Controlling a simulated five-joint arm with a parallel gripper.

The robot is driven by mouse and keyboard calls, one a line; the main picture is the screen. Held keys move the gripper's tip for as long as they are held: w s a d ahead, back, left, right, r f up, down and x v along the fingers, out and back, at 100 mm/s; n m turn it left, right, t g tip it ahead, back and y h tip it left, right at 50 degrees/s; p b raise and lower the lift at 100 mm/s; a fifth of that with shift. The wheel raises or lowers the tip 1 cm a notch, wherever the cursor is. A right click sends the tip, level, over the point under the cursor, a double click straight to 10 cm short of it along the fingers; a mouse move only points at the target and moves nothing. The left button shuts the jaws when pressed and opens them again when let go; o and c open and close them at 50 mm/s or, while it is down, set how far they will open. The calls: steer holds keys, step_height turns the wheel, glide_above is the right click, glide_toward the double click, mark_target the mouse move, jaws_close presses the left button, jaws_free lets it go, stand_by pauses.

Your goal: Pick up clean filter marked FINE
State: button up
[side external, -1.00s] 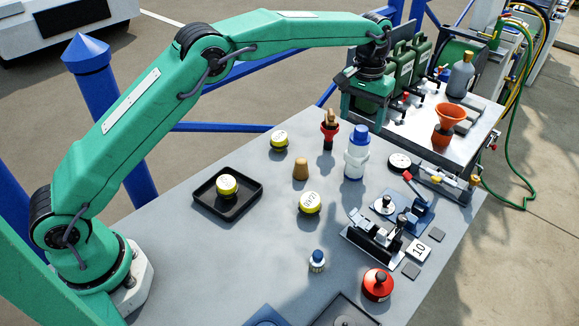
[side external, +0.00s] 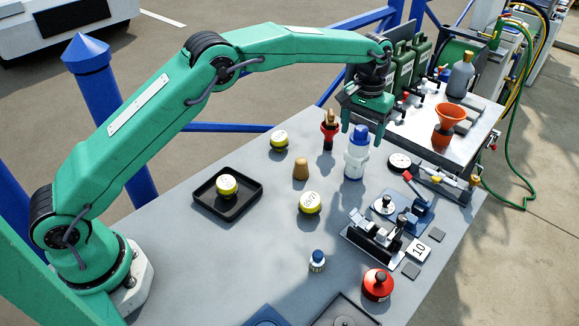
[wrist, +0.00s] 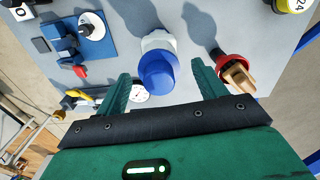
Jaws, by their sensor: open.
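My gripper (side external: 363,130) is open and empty, pointing down over a white canister with a blue cap (side external: 355,162). In the wrist view the canister's blue cap (wrist: 158,75) shows between the two fingers, with no contact clear. I cannot read FINE on anything. Which piece is the filter, I cannot tell.
A red-collared piece with a brown top (side external: 329,128) stands left of the canister, and a brown plug (side external: 301,169) in front of it. A gauge (side external: 399,161) and a blue clamp (side external: 419,211) are to the right. The black tray (side external: 205,203) is at left.

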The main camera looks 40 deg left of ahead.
mark_target(360, 141)
steer(key=shift+s+f, duration=0.2)
steer(key=shift+f, duration=2.25)
steer(key=c, duration=1.1)
steer(key=shift+r, duration=0.2)
steer(key=shift+r, duration=0.6)
step_height(360, 141, up, 3)
steer(key=shift+f, duration=0.1)
steer(key=s+d+r, duration=0.4)
steer(key=s+d, duration=0.1)
steer(key=s+d+r, duration=0.2)
steer(key=s+d, duration=0.1)
steer(key=shift+s+d+r, duration=0.15)
steer(key=shift+r, duration=0.2)
